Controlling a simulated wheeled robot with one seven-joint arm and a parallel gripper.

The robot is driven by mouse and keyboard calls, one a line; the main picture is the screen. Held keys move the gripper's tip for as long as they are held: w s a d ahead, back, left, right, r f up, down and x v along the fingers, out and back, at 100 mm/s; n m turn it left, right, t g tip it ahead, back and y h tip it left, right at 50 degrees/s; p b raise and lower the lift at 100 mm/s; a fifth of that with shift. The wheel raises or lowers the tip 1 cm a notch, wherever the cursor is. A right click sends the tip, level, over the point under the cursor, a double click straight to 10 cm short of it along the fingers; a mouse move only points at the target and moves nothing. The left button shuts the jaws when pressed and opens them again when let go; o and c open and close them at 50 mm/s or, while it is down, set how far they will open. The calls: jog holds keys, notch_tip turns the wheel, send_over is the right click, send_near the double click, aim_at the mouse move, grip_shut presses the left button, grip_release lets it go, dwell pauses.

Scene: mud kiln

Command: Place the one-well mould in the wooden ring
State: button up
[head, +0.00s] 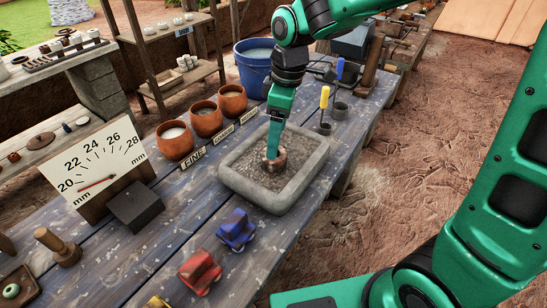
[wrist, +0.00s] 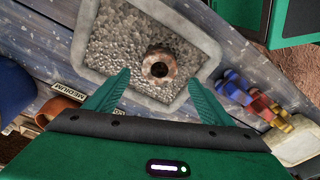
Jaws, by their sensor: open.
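A round brown piece (wrist: 158,66) with one dark round hole sits on the gravel of a grey stone tray (head: 232,178); it looks like the one-well mould. It also shows in the head view (head: 275,163), partly hidden by my gripper (head: 273,152). In the wrist view my gripper (wrist: 159,78) is open, one finger on either side of the piece in the picture. Its tips are at or just above it; I cannot tell if they touch. I cannot pick out the wooden ring with certainty; this piece's rim also looks ring-like.
A gauge board (head: 103,165) and dark block (head: 135,206) are at left.

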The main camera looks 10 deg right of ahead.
jog(key=shift+w+a+f, duration=0.1)
jog(key=shift+f, duration=1.35)
jog(key=shift+w+a+f, duration=0.1)
jog(key=shift+f, duration=1.3)
jog(key=c, duration=1.4)
jog(key=shift+r, duration=0.15)
jog(key=shift+r, duration=0.55)
notch_tip(320, 180, up, 3)
jog(key=shift+w+f, duration=0.1)
jog(key=shift+f, duration=0.05)
jog(key=s+a+r, duration=0.7)
jog(key=s+a, duration=0.1)
jog(key=shift+a, duration=0.2)
